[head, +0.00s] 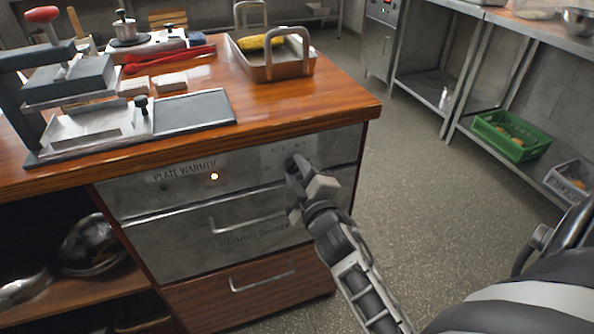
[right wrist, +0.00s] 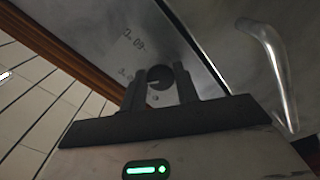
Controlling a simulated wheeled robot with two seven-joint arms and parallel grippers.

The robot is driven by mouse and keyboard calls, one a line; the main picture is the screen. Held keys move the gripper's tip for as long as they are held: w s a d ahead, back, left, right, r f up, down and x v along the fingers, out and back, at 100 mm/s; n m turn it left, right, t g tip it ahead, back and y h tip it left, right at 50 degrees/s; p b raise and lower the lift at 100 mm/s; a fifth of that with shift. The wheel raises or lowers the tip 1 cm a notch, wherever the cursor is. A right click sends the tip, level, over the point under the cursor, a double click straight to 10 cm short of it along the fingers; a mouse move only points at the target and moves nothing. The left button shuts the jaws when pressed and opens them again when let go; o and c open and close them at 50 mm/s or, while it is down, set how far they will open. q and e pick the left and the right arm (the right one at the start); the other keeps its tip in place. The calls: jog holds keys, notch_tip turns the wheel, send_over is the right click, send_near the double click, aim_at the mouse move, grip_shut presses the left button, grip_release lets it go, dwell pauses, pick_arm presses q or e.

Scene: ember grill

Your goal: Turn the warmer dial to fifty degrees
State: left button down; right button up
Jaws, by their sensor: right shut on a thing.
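The plate warmer panel (head: 240,165) is the steel front just under the wooden worktop. It carries the words "PLATE WARMER", and an orange light is lit on it. In the head view my right gripper (head: 296,168) is at the right part of this panel and hides the dial. In the right wrist view the round dark dial (right wrist: 160,76) sits between the two fingers of my right gripper (right wrist: 160,88), which is shut on it. Small scale marks show on the panel near the dial; I cannot tell which mark the dial points to. My left gripper is not in view.
Below the panel are a steel warming drawer (head: 250,225) with a bar handle and a wooden drawer (head: 262,284). A press and a tray (head: 282,71) with corn stand on the worktop. Open floor (head: 430,180) lies to the right, with a green crate (head: 511,137) on a shelf beyond.

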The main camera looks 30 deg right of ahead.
dwell(0.4)
jog(key=o, duration=0.9)
jog(key=shift+o, duration=0.2)
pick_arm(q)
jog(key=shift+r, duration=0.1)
pick_arm(e)
jog(key=shift+s, duration=0.15)
